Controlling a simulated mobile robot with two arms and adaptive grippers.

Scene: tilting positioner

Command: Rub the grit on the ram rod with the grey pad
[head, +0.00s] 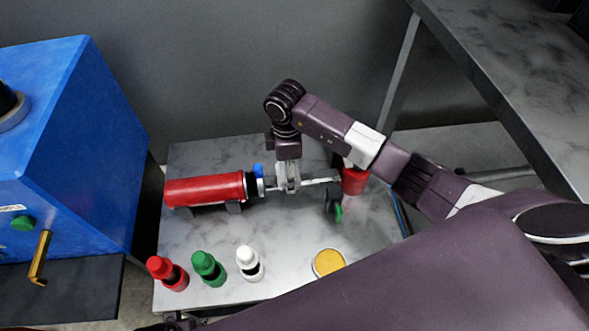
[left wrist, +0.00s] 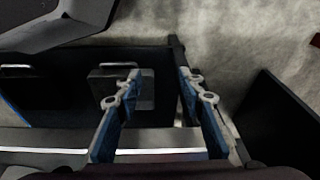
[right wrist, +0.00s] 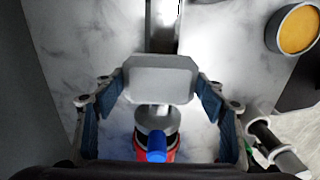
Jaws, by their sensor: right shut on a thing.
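The ram is a red cylinder (head: 205,190) lying on the grey marbled table. Its bright rod (head: 317,182) points right in the head view; the rod also shows beyond the pad in the right wrist view (right wrist: 163,38). My right gripper (head: 287,185) is over the rod near the cylinder's end. It is shut on the grey pad (right wrist: 160,78), which lies across the rod's line. I cannot tell whether pad and rod touch. I make out no grit; part of the rod is hidden. My left gripper (left wrist: 158,85) is open and empty, outside the head view.
A blue fitting (head: 258,170) stands up at the cylinder's end. A red container (head: 355,180) is by the rod's far end. Red (head: 167,273), green (head: 208,268) and white (head: 249,263) bottles and a yellow-topped tin (head: 328,263) stand in front. A blue cabinet (head: 70,130) is left.

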